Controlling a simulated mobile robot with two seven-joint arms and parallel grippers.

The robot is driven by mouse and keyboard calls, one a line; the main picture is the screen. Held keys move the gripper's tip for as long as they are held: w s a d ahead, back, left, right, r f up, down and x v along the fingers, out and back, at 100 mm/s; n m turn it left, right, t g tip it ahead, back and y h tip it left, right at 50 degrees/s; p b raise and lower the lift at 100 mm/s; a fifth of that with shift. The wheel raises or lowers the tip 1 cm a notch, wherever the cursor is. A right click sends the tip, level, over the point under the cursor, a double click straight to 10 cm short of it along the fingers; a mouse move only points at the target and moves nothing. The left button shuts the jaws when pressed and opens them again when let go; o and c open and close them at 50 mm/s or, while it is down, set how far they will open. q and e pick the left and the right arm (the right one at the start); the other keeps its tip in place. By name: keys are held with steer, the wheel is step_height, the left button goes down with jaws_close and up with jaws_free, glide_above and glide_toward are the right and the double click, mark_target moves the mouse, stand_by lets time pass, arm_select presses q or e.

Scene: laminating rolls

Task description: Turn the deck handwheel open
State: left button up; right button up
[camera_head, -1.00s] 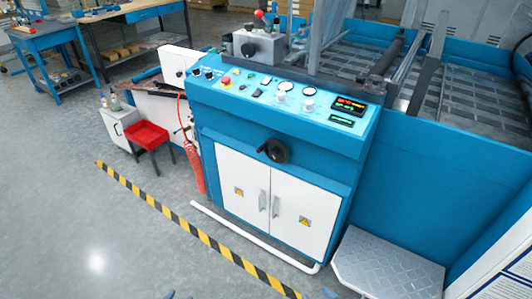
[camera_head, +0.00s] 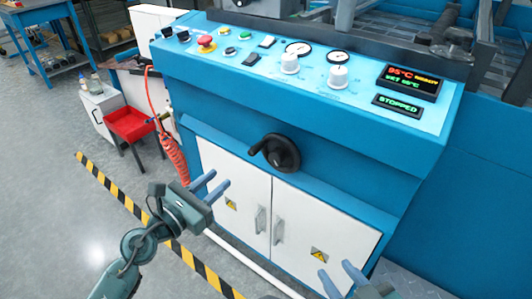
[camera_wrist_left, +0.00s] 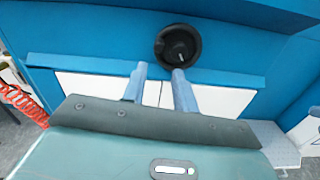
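The black deck handwheel (camera_head: 281,153) is mounted on the blue front panel of the machine, above the white cabinet doors. It also shows in the left wrist view (camera_wrist_left: 178,46), ahead of my fingers. My left gripper (camera_head: 217,187) is to the left of and below the handwheel, in front of the left cabinet door. Its two blue fingers (camera_wrist_left: 158,75) stand apart with nothing between them. My right gripper (camera_head: 341,278) shows at the bottom edge, below and right of the handwheel. Its two fingers are apart and empty. Neither gripper touches the handwheel.
The sloped control panel (camera_head: 235,70) with knobs, a red emergency button (camera_head: 206,43) and a display reading STOPPED (camera_head: 398,105) juts out above the handwheel. A red coiled hose (camera_head: 173,150) hangs at left. A white rail (camera_head: 250,262) runs low in front of the doors.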

mark_target(250, 154)
arm_select(q)
steer(key=shift+m, duration=0.3)
steer(key=x, duration=0.9)
steer(key=b+x, duration=0.1)
steer(key=x, duration=0.3)
steer(key=shift+w+d+f, duration=0.15)
steer(key=shift+w+f, duration=0.1)
steer(key=shift+w, duration=0.05)
jaws_close()
